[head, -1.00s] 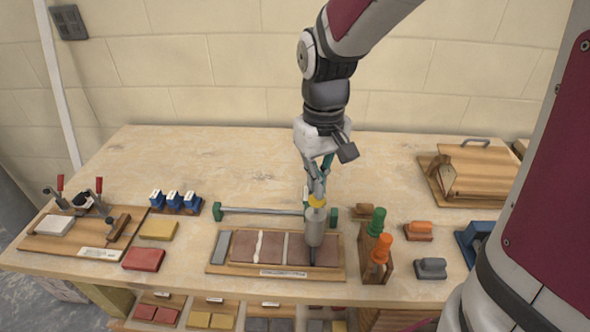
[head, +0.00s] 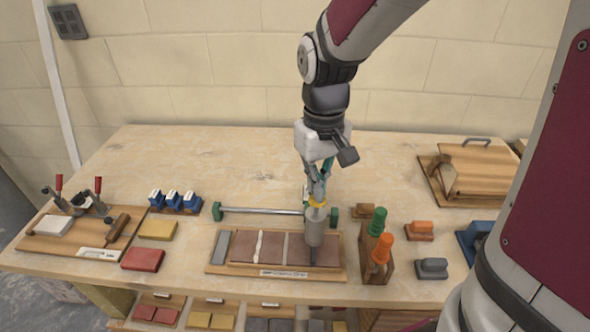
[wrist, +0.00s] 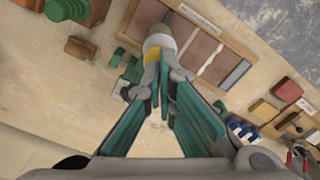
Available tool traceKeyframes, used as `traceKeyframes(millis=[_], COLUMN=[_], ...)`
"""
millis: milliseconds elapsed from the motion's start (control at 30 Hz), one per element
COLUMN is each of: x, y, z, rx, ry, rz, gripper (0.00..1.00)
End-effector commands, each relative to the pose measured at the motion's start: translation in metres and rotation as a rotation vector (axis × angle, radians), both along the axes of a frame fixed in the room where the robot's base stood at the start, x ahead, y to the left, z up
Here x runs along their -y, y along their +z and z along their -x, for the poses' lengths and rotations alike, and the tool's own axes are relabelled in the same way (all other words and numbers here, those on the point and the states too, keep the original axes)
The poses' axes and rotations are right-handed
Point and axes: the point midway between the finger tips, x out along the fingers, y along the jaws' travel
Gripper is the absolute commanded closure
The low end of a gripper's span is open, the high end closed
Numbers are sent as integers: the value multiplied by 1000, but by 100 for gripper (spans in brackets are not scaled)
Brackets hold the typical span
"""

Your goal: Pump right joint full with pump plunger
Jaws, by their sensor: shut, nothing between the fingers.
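The pump (head: 314,232), a grey cylinder with a yellow top (head: 316,204), stands upright with its thin dark nozzle pointing down over the right part of the tile board (head: 216,268). In the wrist view the pump (wrist: 160,42) is just beyond the fingertips. My gripper (head: 318,194) is shut and empty, pointing down at the yellow top; whether it touches cannot be told. The left joint (head: 258,246) holds a wavy white bead. The right joint (head: 285,248) shows as a straight pale line; its fill is unclear.
A holder with green (head: 378,220) and orange (head: 381,249) handles stands close right of the pump. A bar with green ends (head: 260,210) lies behind the board. Blue clips (head: 172,199) and a clamp board (head: 75,230) are left. The back middle of the table is clear.

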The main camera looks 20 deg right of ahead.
Motion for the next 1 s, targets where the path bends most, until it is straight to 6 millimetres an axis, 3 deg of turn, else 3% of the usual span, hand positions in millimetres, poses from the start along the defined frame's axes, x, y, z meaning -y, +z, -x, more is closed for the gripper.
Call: traceKeyframes(millis=[600,1000], x=[0,0], y=[-20,-12], z=[0,1], rx=[-1,1], ry=[0,0], rz=[0,0], gripper=[100,100])
